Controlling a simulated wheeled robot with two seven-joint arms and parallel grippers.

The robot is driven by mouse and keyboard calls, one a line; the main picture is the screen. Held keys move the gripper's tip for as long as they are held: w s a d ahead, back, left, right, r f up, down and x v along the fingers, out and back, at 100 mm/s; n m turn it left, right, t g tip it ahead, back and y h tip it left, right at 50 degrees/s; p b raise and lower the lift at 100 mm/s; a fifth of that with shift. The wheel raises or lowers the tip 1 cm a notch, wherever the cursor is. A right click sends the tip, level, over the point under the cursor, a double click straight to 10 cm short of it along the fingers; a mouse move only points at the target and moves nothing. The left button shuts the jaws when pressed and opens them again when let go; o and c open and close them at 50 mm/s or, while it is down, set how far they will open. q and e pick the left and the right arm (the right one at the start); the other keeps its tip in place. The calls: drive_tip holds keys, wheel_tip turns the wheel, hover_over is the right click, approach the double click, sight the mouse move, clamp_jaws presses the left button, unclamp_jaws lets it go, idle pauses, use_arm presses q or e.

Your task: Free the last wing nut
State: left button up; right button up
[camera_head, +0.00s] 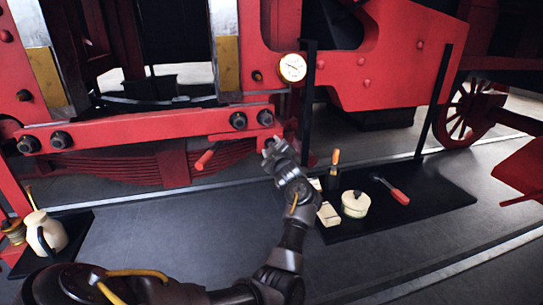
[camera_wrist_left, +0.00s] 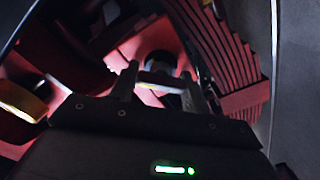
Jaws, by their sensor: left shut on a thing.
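My left gripper (camera_head: 271,148) is raised at the right end of the red beam (camera_head: 150,129), just below its rightmost dark bolt. In the left wrist view its two fingers (camera_wrist_left: 158,82) are closed in on a small pale metal piece between them, against red metal with a dark round opening behind. The piece is probably the wing nut, but it is dark and mostly hidden by the fingers. In the head view the gripper covers it. No other wing nut can be made out clearly. My right gripper is not in view.
A red-handled lever (camera_head: 206,158) sticks out left of the gripper. A gauge (camera_head: 292,68) is above. A black mat (camera_head: 430,194) at right holds a pale pot (camera_head: 355,205), a red-handled tool (camera_head: 393,191) and small boxes. A cream can (camera_head: 45,231) stands at left. The middle floor is clear.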

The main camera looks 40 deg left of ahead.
use_arm(q)
drive_tip(key=n+b, duration=0.5)
drive_tip(key=f+n+b, duration=0.1)
drive_tip(key=n+b, duration=0.1)
drive_tip(key=b, duration=0.1)
drive_tip(key=n+b, duration=0.4)
drive_tip(key=shift+d, duration=0.1)
drive_tip(key=shift+r+n+b, duration=0.1)
drive_tip(key=shift+n+b, duration=0.2)
drive_tip(key=shift+b, duration=0.15)
drive_tip(key=shift+r+n+b, duration=0.1)
drive_tip(key=shift+n+b, duration=0.45)
drive_tip(key=shift+n, duration=0.05)
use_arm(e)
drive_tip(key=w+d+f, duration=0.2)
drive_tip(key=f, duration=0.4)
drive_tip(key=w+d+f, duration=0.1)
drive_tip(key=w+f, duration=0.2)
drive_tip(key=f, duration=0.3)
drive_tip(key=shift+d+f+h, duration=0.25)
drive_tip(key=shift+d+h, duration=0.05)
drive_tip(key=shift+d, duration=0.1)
use_arm(q)
drive_tip(key=o, duration=1)
drive_tip(key=shift+w, duration=0.1)
drive_tip(key=shift+r, duration=0.1)
